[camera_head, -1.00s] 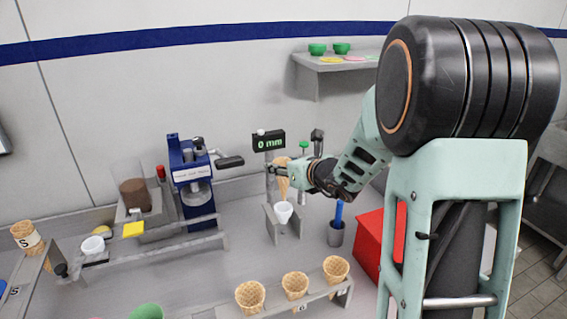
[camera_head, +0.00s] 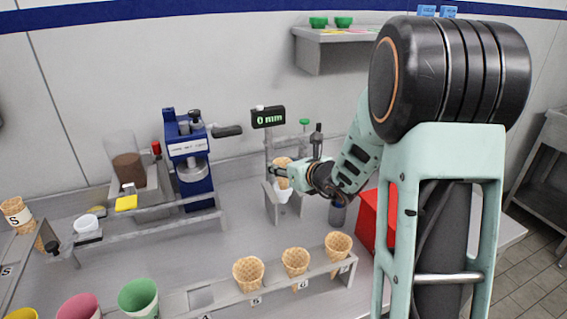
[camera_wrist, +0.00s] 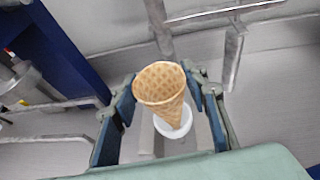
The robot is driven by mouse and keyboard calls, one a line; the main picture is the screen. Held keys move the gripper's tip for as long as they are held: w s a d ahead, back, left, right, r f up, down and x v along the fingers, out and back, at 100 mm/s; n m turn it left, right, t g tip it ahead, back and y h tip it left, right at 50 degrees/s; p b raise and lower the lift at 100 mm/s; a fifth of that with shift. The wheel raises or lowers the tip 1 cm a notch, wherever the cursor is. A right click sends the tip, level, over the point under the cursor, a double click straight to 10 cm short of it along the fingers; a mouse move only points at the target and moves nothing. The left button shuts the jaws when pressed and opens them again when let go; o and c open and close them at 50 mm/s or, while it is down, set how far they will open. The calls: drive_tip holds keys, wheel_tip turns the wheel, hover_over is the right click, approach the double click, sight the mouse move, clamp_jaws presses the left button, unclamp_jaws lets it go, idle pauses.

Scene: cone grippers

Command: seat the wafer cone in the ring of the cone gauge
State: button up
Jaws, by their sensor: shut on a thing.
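The wafer cone (camera_head: 283,163) is in my gripper (camera_head: 281,174), wide end up and roughly upright. In the wrist view the cone (camera_wrist: 162,88) sits between the two fingers of my gripper (camera_wrist: 165,98), which are shut on it. The white ring (camera_head: 283,194) of the cone gauge is directly below the gripper. In the wrist view the ring (camera_wrist: 173,125) shows around the cone's lower end, so the tip appears to be in or just over it. Contact with the ring cannot be told. The gauge display (camera_head: 268,117) reads about 0 mm, blurred.
A rack (camera_head: 225,293) with several wafer cones stands in front. A blue press machine (camera_head: 188,165) is to the left. Open counter lies between gauge and rack.

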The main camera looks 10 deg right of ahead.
drive_tip(key=shift+f+b, duration=1.5)
drive_tip(key=shift+f, duration=0.2)
drive_tip(key=o, duration=0.8)
drive_tip(key=v, duration=1.2)
drive_tip(key=shift+r, duration=0.1)
